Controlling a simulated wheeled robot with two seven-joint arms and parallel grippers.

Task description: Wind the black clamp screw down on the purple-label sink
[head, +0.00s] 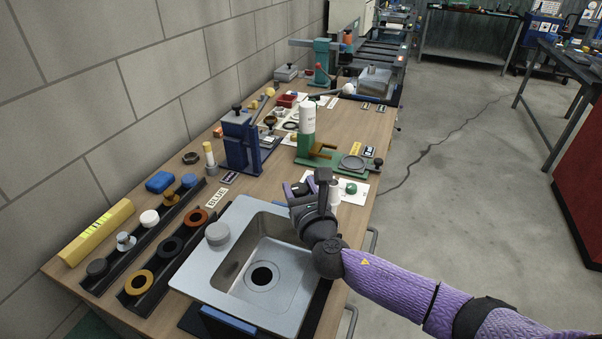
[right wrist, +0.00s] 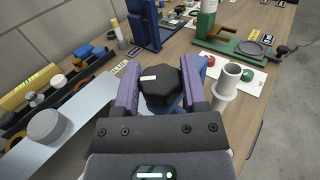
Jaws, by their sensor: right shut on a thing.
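A steel sink (head: 207,268) with a round drain lies at the near end of the bench. My right gripper (head: 302,188) is at its far right corner. In the right wrist view, the purple fingers of this gripper (right wrist: 161,78) are shut on a black faceted knob, the clamp screw (right wrist: 160,95), with a white mark on top. A blue part (right wrist: 207,66) shows just behind the knob. The screw's shaft and lower end are hidden. I cannot make out a purple label on the sink. My left gripper is not in view.
A grey cylinder (head: 217,233) stands on the sink's left rim. Black trays (head: 140,256) with rings and caps lie to the left. A blue press (head: 238,140) and a green fixture (head: 305,148) stand beyond. A white pipe piece (right wrist: 229,80) is right of the gripper.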

